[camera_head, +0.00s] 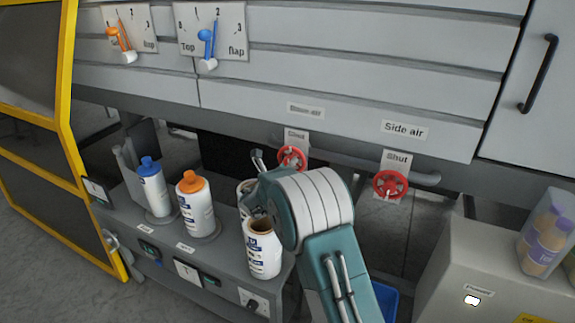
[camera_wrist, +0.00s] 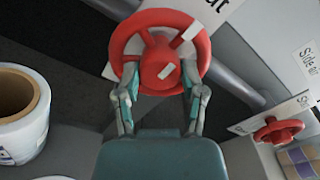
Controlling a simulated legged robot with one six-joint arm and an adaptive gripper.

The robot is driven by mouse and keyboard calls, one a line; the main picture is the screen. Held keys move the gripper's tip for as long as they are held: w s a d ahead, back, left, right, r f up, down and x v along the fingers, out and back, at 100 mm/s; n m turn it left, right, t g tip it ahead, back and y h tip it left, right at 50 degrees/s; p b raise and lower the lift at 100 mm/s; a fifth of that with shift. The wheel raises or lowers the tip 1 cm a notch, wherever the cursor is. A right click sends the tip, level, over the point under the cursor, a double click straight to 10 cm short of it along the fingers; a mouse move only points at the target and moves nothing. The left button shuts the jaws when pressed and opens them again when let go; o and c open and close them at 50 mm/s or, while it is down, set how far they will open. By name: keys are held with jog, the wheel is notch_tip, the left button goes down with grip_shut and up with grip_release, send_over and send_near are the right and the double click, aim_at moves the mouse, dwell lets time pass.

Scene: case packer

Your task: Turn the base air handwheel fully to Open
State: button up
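The base air handwheel (camera_head: 291,158) is a red spoked wheel below a blurred label (camera_head: 305,109), with a plate (camera_head: 296,138) behind it whose word is hard to read. In the wrist view the red handwheel (camera_wrist: 160,62) fills the top middle, with a white mark at its upper right rim and another on the hub. My gripper (camera_wrist: 160,88) has its fingers spread wide, one at each side of the wheel's lower part. The fingertips overlap the rim in the picture; I cannot tell whether they touch it. In the head view my wrist hides part of the gripper.
The side air handwheel (camera_head: 390,185), with a "Shut" plate (camera_head: 396,160), is to the right and also shows in the wrist view (camera_wrist: 278,130). A blue-capped bottle (camera_head: 154,187), an orange-capped bottle (camera_head: 195,204) and an open white container (camera_head: 263,249) stand close to my arm. A pipe runs behind the wheels.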

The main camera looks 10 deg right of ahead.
jog(key=shift+a+f, duration=0.1)
dwell(0.3)
jog(key=shift+f+m, duration=0.15)
jog(key=shift+m, duration=8.75)
jog(key=shift+f+m, duration=0.15)
jog(key=shift+m, duration=8.75)
jog(key=o, duration=1.1)
jog(key=shift+w, duration=0.1)
jog(key=shift+o, duration=0.2)
jog(key=shift+r, duration=0.1)
